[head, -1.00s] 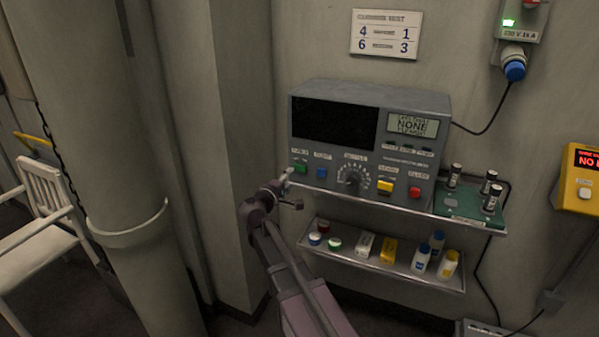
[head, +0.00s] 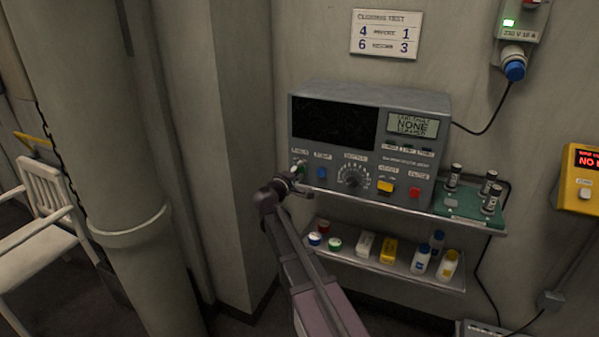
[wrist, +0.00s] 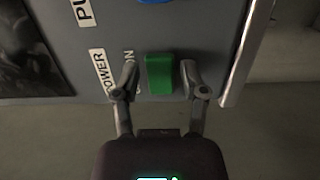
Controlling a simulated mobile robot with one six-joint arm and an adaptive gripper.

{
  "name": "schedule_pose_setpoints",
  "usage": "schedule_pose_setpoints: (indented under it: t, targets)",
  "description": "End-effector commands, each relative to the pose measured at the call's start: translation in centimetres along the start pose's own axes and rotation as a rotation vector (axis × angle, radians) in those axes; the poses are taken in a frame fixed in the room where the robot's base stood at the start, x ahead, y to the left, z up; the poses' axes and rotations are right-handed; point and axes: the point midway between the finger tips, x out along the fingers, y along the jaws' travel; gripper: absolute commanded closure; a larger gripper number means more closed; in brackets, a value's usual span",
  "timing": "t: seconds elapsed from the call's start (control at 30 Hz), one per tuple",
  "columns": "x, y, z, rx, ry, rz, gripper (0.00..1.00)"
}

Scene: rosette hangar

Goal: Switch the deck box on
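The deck box (head: 345,95) is a grey unit on the upper wall shelf, with a dark blank screen at left and a small display reading NONE at right. Its green power switch (wrist: 160,74) shows in the wrist view, beside labels reading POWER and ON. My gripper (wrist: 158,78) is open, with one finger on either side of the green switch and no clear contact. In the head view my gripper (head: 294,184) is at the box's lower left corner and mostly hides the switch.
A blue button (head: 321,173), a dial (head: 352,177), a yellow switch (head: 385,187) and a red button (head: 415,194) line the panel. A green board (head: 465,207) with several cylinders sits at right. Bottles and jars stand on the lower shelf (head: 345,262).

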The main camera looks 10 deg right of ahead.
Motion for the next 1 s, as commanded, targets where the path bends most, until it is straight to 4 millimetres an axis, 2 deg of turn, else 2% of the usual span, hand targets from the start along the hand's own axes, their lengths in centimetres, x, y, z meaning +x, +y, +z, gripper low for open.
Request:
schedule_pose_setpoints:
  t: [0.03, 0.1, 0.13, 0.47, 1.0]
  targets:
    - [-0.01, 0.0, 0.0, 0.0, 0.0, 0.0, 0.73]
    - [0.0, 0.0, 0.01, 0.0, 0.0, 0.0, 0.94]
    - [0.0, 0.0, 0.0, 0.0, 0.0, 0.0, 1.0]
    - [0.05, 0.01, 0.2, 0.0, 0.026, 0.0, 1.0]
    - [0.45, 0.03, 0.61, -0.001, 0.265, 0.001, 1.0]
